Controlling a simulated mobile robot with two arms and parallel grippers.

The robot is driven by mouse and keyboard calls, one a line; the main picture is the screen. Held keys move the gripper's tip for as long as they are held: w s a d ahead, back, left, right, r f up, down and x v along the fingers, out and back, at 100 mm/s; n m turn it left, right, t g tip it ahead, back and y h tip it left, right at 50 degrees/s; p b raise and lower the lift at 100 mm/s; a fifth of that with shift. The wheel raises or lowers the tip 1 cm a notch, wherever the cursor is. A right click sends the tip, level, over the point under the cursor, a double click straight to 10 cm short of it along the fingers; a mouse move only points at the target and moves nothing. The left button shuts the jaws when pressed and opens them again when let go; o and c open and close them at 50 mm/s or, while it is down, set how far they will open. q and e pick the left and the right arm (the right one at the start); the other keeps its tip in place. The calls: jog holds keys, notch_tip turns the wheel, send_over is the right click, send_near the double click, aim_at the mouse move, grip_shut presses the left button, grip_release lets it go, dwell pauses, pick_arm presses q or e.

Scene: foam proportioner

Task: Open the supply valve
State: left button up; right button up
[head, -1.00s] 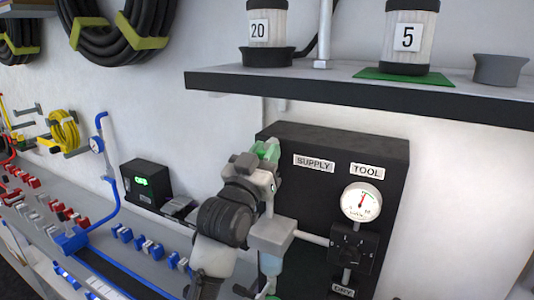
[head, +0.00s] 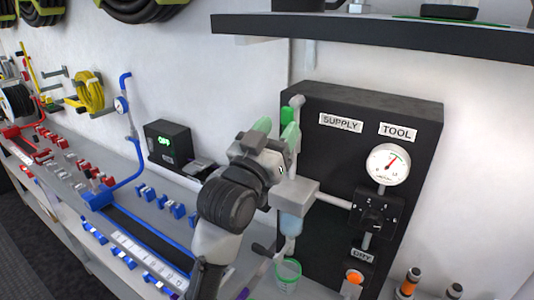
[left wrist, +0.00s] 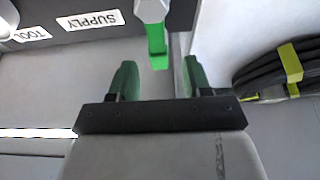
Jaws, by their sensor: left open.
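The supply valve's green lever (head: 287,116) is on the pipe at the left edge of the black panel (head: 335,150), left of the SUPPLY label (head: 341,122). My left gripper (head: 276,131) is open beside this lever and hides part of the valve. In the left wrist view, the green lever (left wrist: 157,45) hangs down between the lines of my two green fingers (left wrist: 160,66). A gap shows on both sides, and nothing is gripped. I cannot tell how deep the lever is between the fingertips. My right gripper is not in view.
A pressure gauge (head: 388,163) and a black selector block (head: 375,213) are right of the valve. A dark shelf (head: 380,32) overhangs the panel. A clear cup (head: 287,275) stands below. A black box with a green display (head: 167,143) is to the left.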

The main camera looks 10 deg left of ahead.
pick_arm(q)
jog(key=b+v, duration=0.1)
jog(key=v, duration=0.4)
